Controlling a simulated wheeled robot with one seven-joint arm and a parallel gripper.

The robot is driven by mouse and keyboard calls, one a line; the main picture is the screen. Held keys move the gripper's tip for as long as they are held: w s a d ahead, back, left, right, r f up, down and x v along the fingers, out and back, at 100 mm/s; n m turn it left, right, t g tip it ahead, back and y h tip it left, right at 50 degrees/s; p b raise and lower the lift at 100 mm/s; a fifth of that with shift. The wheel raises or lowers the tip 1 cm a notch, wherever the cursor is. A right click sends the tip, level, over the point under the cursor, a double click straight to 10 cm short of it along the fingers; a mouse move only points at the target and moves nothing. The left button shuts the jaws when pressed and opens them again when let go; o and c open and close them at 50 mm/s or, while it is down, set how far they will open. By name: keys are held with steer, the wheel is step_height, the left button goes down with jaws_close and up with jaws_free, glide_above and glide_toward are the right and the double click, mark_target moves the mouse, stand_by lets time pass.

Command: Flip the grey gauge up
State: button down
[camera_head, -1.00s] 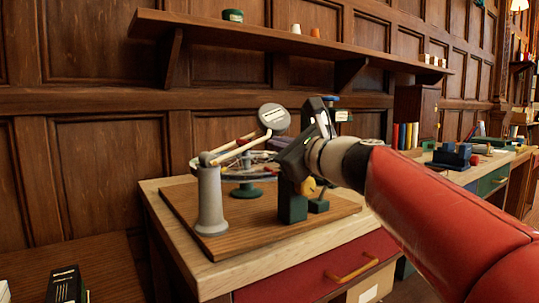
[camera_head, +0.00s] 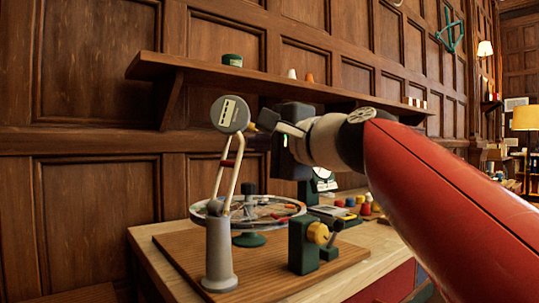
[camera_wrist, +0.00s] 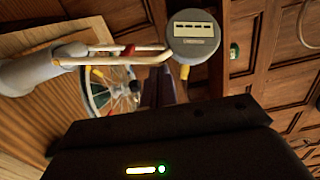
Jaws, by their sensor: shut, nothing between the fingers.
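The grey gauge (camera_head: 229,114) is a round disc with a pale label, on two thin cream rods with a red band. The rods rise almost upright, leaning slightly right, from a grey post (camera_head: 219,256) on a wooden board. In the wrist view the gauge (camera_wrist: 193,35) is at top centre, its rods running left to the post. My gripper (camera_head: 262,120) is shut and empty, just right of the gauge at about its height. A yellow tip shows close to the disc's edge; I cannot tell whether they touch.
A spoked wheel on a green stand (camera_head: 250,210) is behind the post. A green block with a yellow knob (camera_head: 303,244) stands right on the board (camera_head: 190,247). A wall shelf (camera_head: 200,72) runs above. Small coloured pots sit further right.

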steer(key=shift+s+a+r+n+b, duration=0.15)
steer(key=shift+s+a+n, duration=0.4)
steer(key=shift+a+n, duration=0.3)
steer(key=shift+s+a+r+n+b, duration=0.1)
steer(key=shift+s+a+r+n, duration=0.1)
steer(key=shift+s+a+n, duration=0.5)
steer(key=shift+s+a+r+n+b, duration=0.15)
steer(key=shift+s+a+n, duration=0.2)
steer(key=shift+a+n, duration=0.6)
steer(key=shift+d, duration=0.1)
